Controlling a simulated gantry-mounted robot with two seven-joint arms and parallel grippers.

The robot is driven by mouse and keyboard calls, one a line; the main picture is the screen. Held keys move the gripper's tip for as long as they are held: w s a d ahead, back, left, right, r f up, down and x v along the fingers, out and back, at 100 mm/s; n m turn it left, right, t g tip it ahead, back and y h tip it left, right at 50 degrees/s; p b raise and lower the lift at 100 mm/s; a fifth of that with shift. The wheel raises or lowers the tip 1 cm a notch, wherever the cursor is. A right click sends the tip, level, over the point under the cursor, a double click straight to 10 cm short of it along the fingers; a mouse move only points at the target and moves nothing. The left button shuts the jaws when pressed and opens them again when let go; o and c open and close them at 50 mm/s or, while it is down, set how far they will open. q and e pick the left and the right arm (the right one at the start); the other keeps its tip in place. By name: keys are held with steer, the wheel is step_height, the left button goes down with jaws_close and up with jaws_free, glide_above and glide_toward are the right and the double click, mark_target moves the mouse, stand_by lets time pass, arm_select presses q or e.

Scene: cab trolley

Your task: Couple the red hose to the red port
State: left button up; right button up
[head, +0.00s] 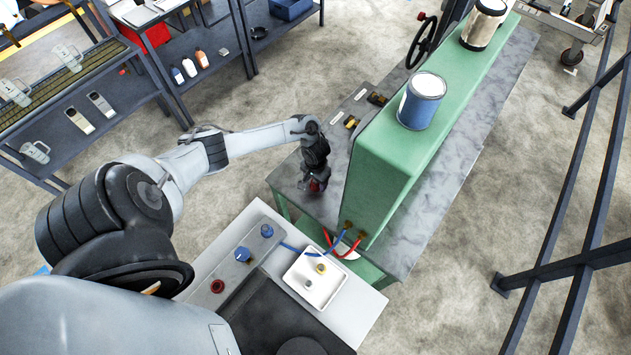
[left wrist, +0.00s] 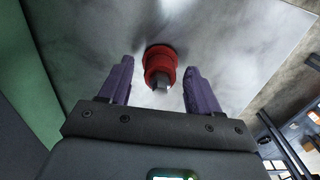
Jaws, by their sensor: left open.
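My left gripper (head: 317,183) is over the near left end of the grey bench top, beside the green cabinet. In the left wrist view its purple fingers (left wrist: 160,85) are apart, on either side of a red round fitting (left wrist: 160,67) with a grey tip, set against the grey surface. The fitting is not held. The red hose (head: 329,240) hangs in a short loop at the cabinet's lower near end, beside a blue hose (head: 300,252). A dark red round port (head: 217,286) is on the pale panel at the lower left. My right gripper is not in view.
The green cabinet (head: 375,190) rises close to my left gripper's right. A white tray (head: 316,280) with small fittings and two blue knobs (head: 242,254) are on the pale panel. A blue can (head: 422,100) stands on the cabinet. Shelves (head: 180,70) stand at the upper left.

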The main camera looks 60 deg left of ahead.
arm_select(q)
steer(key=shift+c, duration=0.2)
jaws_close()
steer(key=shift+r, duration=0.15)
steer(key=shift+r+p, duration=0.85)
steer(key=shift+p, duration=0.3)
steer(key=shift+r+p, duration=2)
steer(key=shift+p, duration=0.35)
steer(key=shift+r, duration=0.1)
